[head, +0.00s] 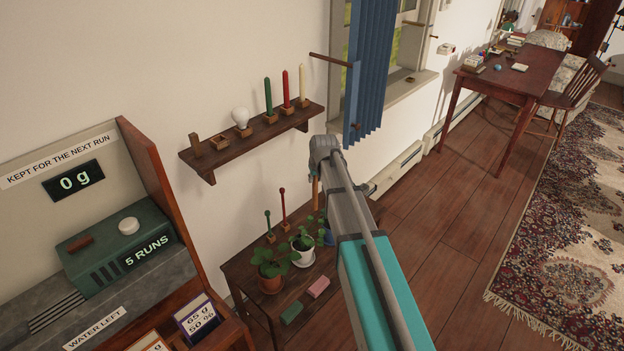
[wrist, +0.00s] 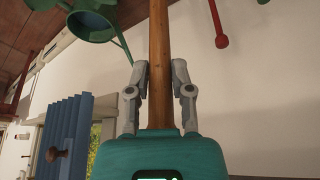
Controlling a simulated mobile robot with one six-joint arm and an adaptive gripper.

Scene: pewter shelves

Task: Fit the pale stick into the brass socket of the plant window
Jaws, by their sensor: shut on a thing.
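My gripper (wrist: 160,72) is shut on a plain wooden stick (wrist: 159,28), with one finger on each side of it. The stick looks amber-brown, and its far end is out of the wrist view. In the head view a short length of the stick (head: 315,192) shows left of my arm, which hides the gripper. A cream stick (head: 303,82) stands upright at the right end of the wall shelf. A small brass-coloured piece (head: 410,80) lies on the window sill; I cannot tell whether it is the socket.
The wall shelf (head: 232,147) also bears green and red sticks and a white bulb. Below, a low bench (head: 238,272) holds potted plants and two knobbed sticks. A blue shutter (head: 370,65) hangs at the window. Floor (head: 440,230) right of my arm is clear.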

